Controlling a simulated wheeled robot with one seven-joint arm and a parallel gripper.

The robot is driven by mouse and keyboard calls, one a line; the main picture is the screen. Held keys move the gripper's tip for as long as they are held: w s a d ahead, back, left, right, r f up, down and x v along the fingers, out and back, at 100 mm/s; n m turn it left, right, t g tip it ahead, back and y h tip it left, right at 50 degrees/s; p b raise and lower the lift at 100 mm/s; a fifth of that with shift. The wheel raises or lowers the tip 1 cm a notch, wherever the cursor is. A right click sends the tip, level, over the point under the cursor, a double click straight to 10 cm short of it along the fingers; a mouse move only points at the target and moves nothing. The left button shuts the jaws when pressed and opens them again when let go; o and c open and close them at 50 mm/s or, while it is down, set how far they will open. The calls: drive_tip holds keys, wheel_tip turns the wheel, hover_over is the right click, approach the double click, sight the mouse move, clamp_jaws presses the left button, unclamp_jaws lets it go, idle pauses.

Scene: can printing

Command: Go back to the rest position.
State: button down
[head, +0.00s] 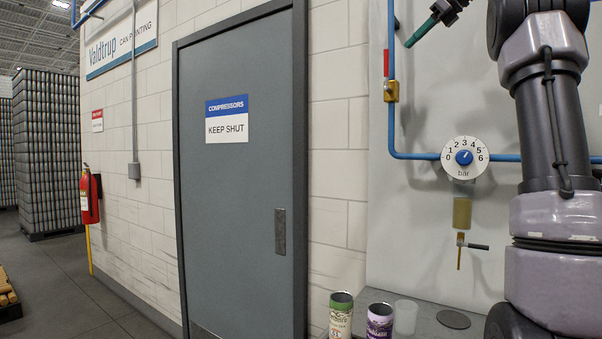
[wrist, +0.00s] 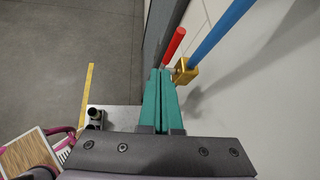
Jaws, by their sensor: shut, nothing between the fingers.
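My gripper (head: 410,43) is at the top of the head view, in front of the pale panel, its teal fingers pointing down and left. In the wrist view the fingers (wrist: 158,75) lie side by side, shut and empty. A brass valve (head: 391,92) with a red handle (head: 386,63) sits on the blue pipe, left of and below the fingertips in the head view. In the wrist view the red handle (wrist: 174,45) and brass body (wrist: 185,71) show just beyond and right of the fingertips. They appear apart from the fingers.
A round bar dial (head: 464,158) is on the panel, with a small tap (head: 470,245) below. A green-rimmed can (head: 341,315), a purple can (head: 380,321) and a translucent cup (head: 405,316) stand on the bench. A grey door (head: 240,200) is shut.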

drive_tip(key=s+a+f+n+h, duration=0.1)
drive_tip(key=s+a+f+n, duration=0.2)
drive_tip(key=s+f+n, duration=0.4)
drive_tip(key=s+a+f+n+h, duration=0.2)
drive_tip(key=s+f+n, duration=0.5)
drive_tip(key=f, duration=1.3)
drive_tip(key=s+a+f+n+g+h, duration=0.1)
drive_tip(key=s+a+f+n, duration=0.3)
drive_tip(key=s+f, duration=0.9)
drive_tip(key=n+h, duration=0.1)
drive_tip(key=n, duration=0.2)
drive_tip(key=shift+s+a+f, duration=0.25)
drive_tip(key=shift+s+a, duration=0.15)
drive_tip(key=shift+d, duration=0.1)
